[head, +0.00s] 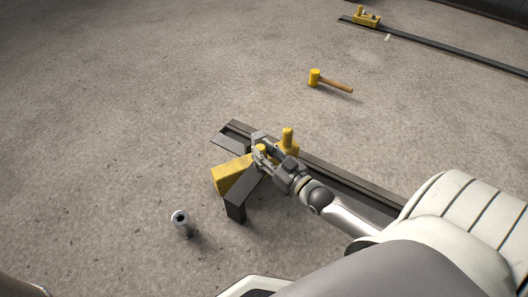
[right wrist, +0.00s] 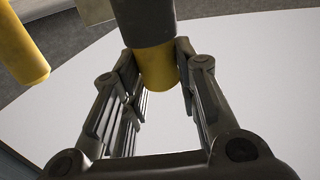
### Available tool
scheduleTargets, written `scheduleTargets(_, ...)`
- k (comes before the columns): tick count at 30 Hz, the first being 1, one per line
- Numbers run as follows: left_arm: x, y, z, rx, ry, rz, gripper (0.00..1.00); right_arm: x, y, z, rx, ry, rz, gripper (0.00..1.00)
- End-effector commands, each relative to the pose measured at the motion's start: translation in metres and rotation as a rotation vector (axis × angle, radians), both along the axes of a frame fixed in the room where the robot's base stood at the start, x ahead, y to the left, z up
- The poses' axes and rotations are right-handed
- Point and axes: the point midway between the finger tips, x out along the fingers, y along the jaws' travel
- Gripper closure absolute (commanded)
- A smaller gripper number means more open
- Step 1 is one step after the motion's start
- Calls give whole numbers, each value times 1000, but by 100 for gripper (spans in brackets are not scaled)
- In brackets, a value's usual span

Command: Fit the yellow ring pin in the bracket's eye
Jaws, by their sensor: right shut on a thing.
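My right gripper (head: 262,150) is over the middle of the bracket in the head view, shut on a pin. In the right wrist view the pin (right wrist: 142,22) is a dark grey cylinder with a yellow ring (right wrist: 158,68), between the two fingers (right wrist: 155,85). The bracket has a yellow wedge-shaped body (head: 231,176) and a dark grey arm (head: 242,194), beside a dark rail. The bracket's eye is not clearly visible; the gripper covers that area. I cannot tell whether the pin is in the eye. My left gripper is not in view.
A yellow post (head: 288,138) stands close behind my right gripper, by the dark rail (head: 345,182). A grey hollow cylinder (head: 181,222) stands on the floor to the left. A yellow mallet (head: 330,81) and another rail (head: 440,47) lie farther back. The left floor is clear.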

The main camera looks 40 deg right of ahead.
Motion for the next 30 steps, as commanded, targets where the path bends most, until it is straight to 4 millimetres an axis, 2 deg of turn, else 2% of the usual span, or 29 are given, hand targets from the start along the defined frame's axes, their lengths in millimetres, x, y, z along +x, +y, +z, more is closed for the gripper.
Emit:
scheduleTargets(2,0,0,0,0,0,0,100,0,0,-1,0,3,0,100)
scheduleTargets(3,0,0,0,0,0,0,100,0,0,-1,0,3,0,69)
scheduleTargets(9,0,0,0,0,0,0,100,0,0,-1,0,4,0,46)
scheduleTargets(20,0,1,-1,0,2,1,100,-4,0,-2,0,6,-1,46)
scheduleTargets(25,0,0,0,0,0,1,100,-21,-3,-3,0,6,-1,46)
scheduleTargets(30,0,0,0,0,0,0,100,-51,-7,-3,-1,8,-1,46)
